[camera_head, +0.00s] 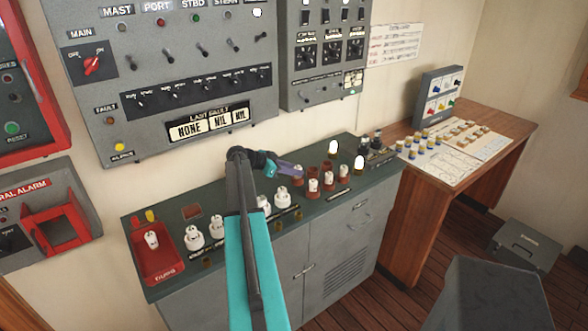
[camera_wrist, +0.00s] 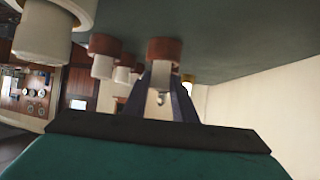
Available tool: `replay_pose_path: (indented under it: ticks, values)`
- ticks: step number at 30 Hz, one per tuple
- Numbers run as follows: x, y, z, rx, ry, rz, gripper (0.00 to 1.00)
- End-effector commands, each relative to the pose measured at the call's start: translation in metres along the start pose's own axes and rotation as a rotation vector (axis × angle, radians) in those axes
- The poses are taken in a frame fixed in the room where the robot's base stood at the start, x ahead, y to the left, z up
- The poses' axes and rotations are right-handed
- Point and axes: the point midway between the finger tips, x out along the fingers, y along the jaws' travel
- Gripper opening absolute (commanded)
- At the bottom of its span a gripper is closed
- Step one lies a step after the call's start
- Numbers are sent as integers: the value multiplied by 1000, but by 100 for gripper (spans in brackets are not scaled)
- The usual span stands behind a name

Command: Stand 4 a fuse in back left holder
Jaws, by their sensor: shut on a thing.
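My gripper (camera_head: 293,170) reaches over the dark counter to the left end of the cluster of brown fuse holders. In the wrist view, which looks upside down, my gripper (camera_wrist: 171,100) has its two fingers closed around a white fuse with a metal tip (camera_wrist: 160,98). The fuse lines up with a brown holder (camera_wrist: 166,49) and appears upright at it; I cannot tell how deep it sits. In the head view that holder (camera_head: 298,166) is partly behind my gripper. Other white fuses (camera_head: 313,184) stand in brown holders to the right.
Larger white fuses (camera_head: 194,238) stand on the counter (camera_head: 185,275) at left, beside a red tray (camera_head: 157,266) holding a white piece. Two white lamps (camera_head: 359,163) stand right of the holders. A grey switch panel (camera_head: 185,75) is on the wall behind.

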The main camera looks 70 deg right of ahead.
Motion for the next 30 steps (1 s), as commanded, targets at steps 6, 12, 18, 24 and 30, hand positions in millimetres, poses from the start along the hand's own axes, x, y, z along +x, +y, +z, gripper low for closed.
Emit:
replay_pose_path:
  ticks: [6,12,18,24,30]
  values:
    - [1,0,0,1,1,0,2]
    - [1,0,0,1,0,0,43]
    - [2,0,0,2,0,1,43]
    - [-3,0,0,2,1,0,43]
    - [-21,0,1,2,1,-1,43]
